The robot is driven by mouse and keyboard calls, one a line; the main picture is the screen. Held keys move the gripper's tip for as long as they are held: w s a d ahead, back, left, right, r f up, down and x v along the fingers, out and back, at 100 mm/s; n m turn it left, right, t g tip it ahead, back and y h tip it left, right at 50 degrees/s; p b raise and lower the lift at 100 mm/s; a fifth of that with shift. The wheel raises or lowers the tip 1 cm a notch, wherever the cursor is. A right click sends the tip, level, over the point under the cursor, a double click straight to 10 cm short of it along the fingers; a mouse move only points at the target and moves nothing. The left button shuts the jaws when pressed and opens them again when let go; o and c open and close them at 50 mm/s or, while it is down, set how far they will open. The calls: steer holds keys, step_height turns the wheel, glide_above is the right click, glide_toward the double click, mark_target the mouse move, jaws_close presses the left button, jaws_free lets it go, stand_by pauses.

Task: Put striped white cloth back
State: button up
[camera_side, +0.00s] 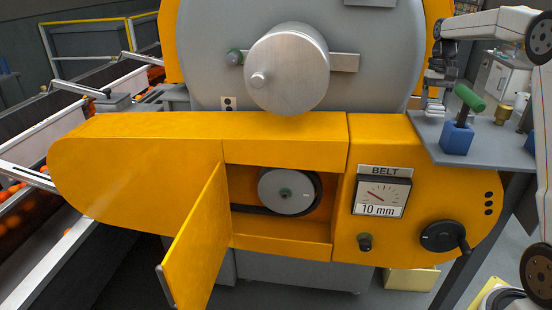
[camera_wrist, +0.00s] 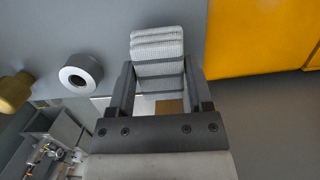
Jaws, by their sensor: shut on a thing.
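The striped white cloth (camera_wrist: 157,45) is a folded, ribbed pad in the wrist view. My gripper (camera_wrist: 158,78) is shut on it, with one finger on each side, and the cloth sticks out past the fingertips. In the side view my gripper (camera_side: 436,88) is at the upper right, at the left end of the grey shelf (camera_side: 485,150).
A green-handled tool stands in a blue block (camera_side: 457,139) on the shelf near my gripper. A brass piece (camera_side: 503,115) is farther right. The wrist view shows a grey ring (camera_wrist: 81,75). The yellow belt housing (camera_side: 130,165) has its door (camera_side: 200,240) open.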

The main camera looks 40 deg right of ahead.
mark_target(433, 101)
steer(key=shift+f, duration=0.9)
steer(key=shift+f, duration=0.1)
steer(key=o, duration=1.1)
steer(key=shift+w+d+r, duration=0.15)
steer(key=shift+r, duration=1.1)
steer(key=shift+w+d+r, duration=0.2)
steer(key=shift+r, duration=1.1)
steer(key=shift+w+d+r, duration=0.15)
steer(key=shift+r, duration=1.1)
